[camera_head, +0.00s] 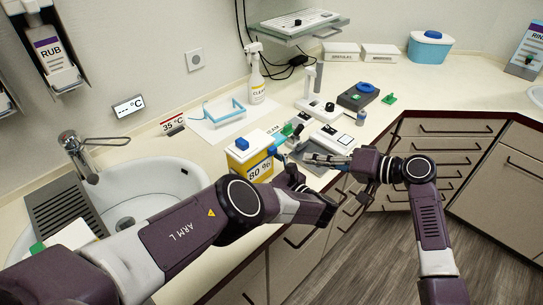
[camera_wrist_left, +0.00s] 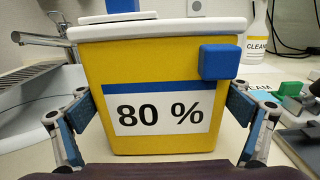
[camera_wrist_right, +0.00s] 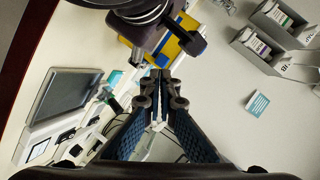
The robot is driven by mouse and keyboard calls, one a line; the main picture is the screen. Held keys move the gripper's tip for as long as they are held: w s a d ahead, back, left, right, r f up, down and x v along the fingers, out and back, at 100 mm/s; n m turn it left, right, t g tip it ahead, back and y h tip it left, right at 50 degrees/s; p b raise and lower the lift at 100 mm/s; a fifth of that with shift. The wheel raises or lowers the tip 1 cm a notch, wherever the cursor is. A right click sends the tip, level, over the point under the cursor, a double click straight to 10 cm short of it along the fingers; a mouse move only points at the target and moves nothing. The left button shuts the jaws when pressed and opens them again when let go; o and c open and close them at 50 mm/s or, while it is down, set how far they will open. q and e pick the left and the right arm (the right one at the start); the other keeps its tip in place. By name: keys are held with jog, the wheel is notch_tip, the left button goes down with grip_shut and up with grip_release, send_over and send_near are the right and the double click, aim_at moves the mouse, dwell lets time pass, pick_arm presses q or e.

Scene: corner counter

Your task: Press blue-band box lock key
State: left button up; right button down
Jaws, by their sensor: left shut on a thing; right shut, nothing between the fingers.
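The yellow box (camera_head: 250,172) with a white lid and a blue-banded "80 %" label stands on the counter beside the sink. In the left wrist view the box (camera_wrist_left: 160,140) fills the middle, with the blue lock key (camera_wrist_left: 219,62) sticking out at its upper right, under the lid rim. My left gripper (camera_wrist_left: 160,122) is shut on the box, one finger at each side. My right gripper (camera_head: 308,157) is shut and empty, to the right of the box and apart from it. In the right wrist view its closed fingers (camera_wrist_right: 160,78) show below the partly hidden box (camera_wrist_right: 172,45).
A sink (camera_head: 140,190) lies left of the box. A spray bottle (camera_head: 256,75), a blue wire rack (camera_head: 224,112) and several small devices (camera_head: 329,137) stand behind and to the right. The counter's far right (camera_head: 450,100) is mostly clear.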

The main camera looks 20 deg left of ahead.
jog(key=shift+s+d+r+m+t+h, duration=0.25)
jog(key=shift+s+d+r+m+h, duration=0.35)
jog(key=shift+m, duration=0.8)
jog(key=shift+s+d+r+m+t+h, duration=0.2)
jog(key=shift+s+r+m+t+h, duration=0.2)
jog(key=shift+s+m, duration=0.7)
jog(key=shift+s+d+r+m+t+h, duration=0.15)
jog(key=shift+s+d+r+m+h, duration=0.35)
jog(key=shift+m, duration=1.2)
jog(key=shift+w+a+f, duration=0.15)
jog(key=shift+w, duration=0.05)
send_near(274, 154)
notch_tip(274, 154, down, 3)
jog(key=a, duration=0.2)
jog(key=w+a, duration=0.2)
jog(key=a, duration=0.1)
jog(key=shift+w, duration=0.3)
